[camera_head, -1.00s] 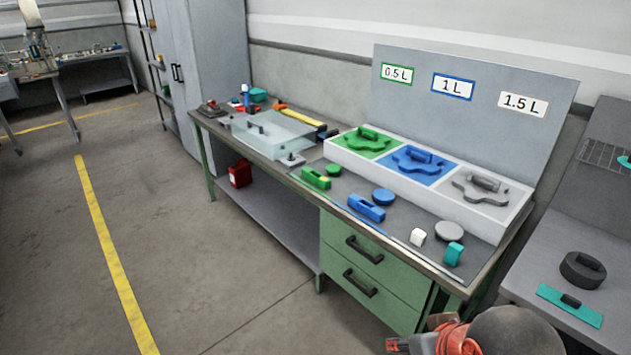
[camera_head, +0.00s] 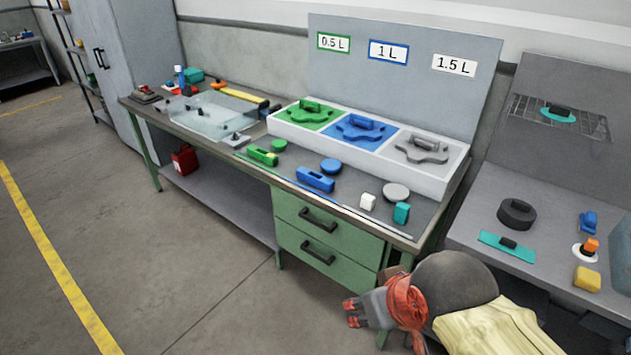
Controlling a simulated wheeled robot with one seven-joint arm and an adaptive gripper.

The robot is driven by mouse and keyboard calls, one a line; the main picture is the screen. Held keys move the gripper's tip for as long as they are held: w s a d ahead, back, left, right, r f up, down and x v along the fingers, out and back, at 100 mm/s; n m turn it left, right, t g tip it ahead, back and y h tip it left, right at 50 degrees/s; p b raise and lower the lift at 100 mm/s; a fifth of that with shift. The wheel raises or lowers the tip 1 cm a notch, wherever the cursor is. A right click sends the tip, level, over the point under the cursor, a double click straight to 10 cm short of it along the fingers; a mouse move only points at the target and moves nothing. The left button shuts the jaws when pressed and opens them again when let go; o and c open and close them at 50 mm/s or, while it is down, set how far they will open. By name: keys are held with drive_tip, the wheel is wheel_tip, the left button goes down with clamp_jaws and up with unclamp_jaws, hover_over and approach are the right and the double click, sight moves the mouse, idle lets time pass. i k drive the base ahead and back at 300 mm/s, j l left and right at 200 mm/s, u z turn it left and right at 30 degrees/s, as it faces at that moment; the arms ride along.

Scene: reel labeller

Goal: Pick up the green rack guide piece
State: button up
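A lobed green piece with a handle (camera_head: 309,114) lies in the tray's left, green compartment under the 0.5 L label. I cannot tell which of them is called the rack guide piece. My gripper (camera_head: 352,312) is at the bottom of the view, low in front of the bench's drawers and well away from both pieces. Its two red-tipped fingers look apart, with nothing between them.
The white tray (camera_head: 456,178) also holds blue and grey lobed pieces. A blue block (camera_head: 315,179), a white block (camera_head: 367,201), a teal block (camera_head: 401,213) and coloured discs lie before it. A clear box (camera_head: 210,115) stands left. A grey side table (camera_head: 470,235) is at right.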

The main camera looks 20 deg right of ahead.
sight(269, 158)
drive_tip(key=z, duration=1.7)
drive_tip(key=u, duration=1.85)
drive_tip(key=i+j, duration=0.25)
drive_tip(key=i, duration=0.25)
drive_tip(key=i+j+z, duration=0.1)
drive_tip(key=i+j, duration=0.15)
drive_tip(key=i, duration=0.25)
drive_tip(key=i+j, duration=0.25)
drive_tip(key=i, duration=0.2)
drive_tip(key=i+j, duration=0.3)
drive_tip(key=i, duration=0.2)
drive_tip(key=l+z, duration=0.05)
